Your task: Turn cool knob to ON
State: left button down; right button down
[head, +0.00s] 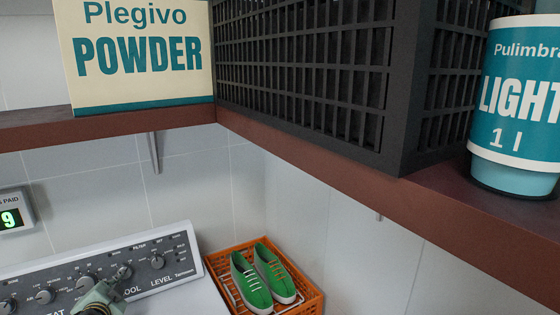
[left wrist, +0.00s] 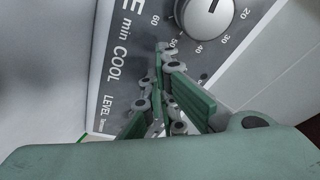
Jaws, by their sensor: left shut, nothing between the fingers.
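The COOL label (head: 131,291) is partly covered by my left gripper (head: 113,284). A round knob (head: 124,272) shows just above that label, right by the fingertips. In the left wrist view the COOL label (left wrist: 121,66) is beside my shut, empty left gripper (left wrist: 162,52). The fingers hide the panel area beside this label, so I cannot tell whether they touch the knob or which way it points. My right gripper is not in view.
A large timer knob (left wrist: 207,14) is just beyond the fingertips. Another knob (head: 157,261) sits to the right. An orange crate (head: 312,298) with green shoes (head: 250,280) stands beside the panel. A brown shelf (head: 110,127) with a powder box (head: 140,50) hangs above.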

pick_arm(q)
jog(key=p+v, duration=0.1)
jog(key=v, duration=0.1)
jog(key=p+v, duration=0.1)
jog(key=p, duration=0.1)
jog(key=p+v, duration=0.1)
jog(key=v, duration=0.1)
jog(key=shift+s+d+r, duration=0.2)
jog(key=shift+d+r, duration=0.05)
jog(key=shift+d, duration=0.15)
dwell(0.3)
